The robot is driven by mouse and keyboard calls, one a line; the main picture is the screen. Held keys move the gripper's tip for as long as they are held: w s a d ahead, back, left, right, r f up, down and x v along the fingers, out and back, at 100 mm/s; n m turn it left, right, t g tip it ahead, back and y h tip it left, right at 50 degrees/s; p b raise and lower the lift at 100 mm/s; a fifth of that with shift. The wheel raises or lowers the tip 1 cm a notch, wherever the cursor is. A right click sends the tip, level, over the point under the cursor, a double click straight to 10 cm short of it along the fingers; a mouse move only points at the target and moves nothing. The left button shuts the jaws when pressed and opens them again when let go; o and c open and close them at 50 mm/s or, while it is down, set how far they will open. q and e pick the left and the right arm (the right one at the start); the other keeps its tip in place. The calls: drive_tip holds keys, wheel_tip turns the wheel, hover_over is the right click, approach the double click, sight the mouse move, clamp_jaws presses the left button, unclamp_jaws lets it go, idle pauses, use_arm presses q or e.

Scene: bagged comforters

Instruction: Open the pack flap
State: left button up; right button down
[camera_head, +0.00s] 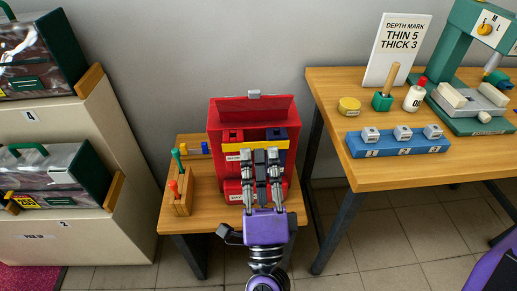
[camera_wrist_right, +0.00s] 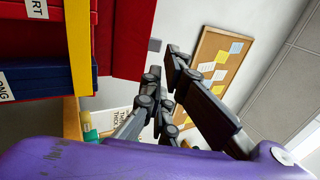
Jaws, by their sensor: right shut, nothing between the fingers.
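The red pack (camera_head: 215,150) stands upright on a low wooden table, with a yellow strap (camera_head: 232,149) across its front. Its dark red flap (camera_head: 235,107) is at the top, lifted away from the front, with a grey clasp (camera_head: 254,93) at its upper edge. Red and blue contents show below it. In the right wrist view the flap (camera_wrist_right: 128,40) juts out from the pack. My right gripper (camera_head: 266,157) is shut and empty in front of the pack, below the flap, hiding part of the strap and front. My left gripper is out of view.
A wooden rack (camera_head: 180,205) with coloured-handled tools stands left of the pack. A taller workbench (camera_head: 350,85) with a press, bottle and blue block is at right. Shelves with bagged comforters (camera_head: 50,175) are at left. A grey wall is close behind.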

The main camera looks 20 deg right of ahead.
sight(254, 93)
drive_tip(key=p+x, duration=0.2)
drive_tip(key=x, duration=0.8)
drive_tip(key=shift+w+r, duration=0.1)
drive_tip(key=shift+r, duration=0.05)
drive_tip(key=shift+w+d+r+p, duration=0.1)
drive_tip(key=shift+w+r+p, duration=0.05)
drive_tip(key=shift+w+p, duration=0.3)
drive_tip(key=shift+w, duration=0.1)
drive_tip(key=r+p, duration=0.1)
drive_tip(key=p, duration=0.1)
drive_tip(key=r+p, duration=0.1)
drive_tip(key=p, duration=0.1)
drive_tip(key=shift+w+d+g+p, duration=0.15)
drive_tip(key=shift+w+g+p, duration=0.2)
drive_tip(key=shift+g, duration=0.05)
drive_tip(key=shift+p+x, duration=0.75)
drive_tip(key=shift+x, duration=0.3)
drive_tip(key=shift+w, duration=0.3)
drive_tip(key=shift+w+d+f, duration=0.1)
drive_tip(key=shift+f, duration=0.05)
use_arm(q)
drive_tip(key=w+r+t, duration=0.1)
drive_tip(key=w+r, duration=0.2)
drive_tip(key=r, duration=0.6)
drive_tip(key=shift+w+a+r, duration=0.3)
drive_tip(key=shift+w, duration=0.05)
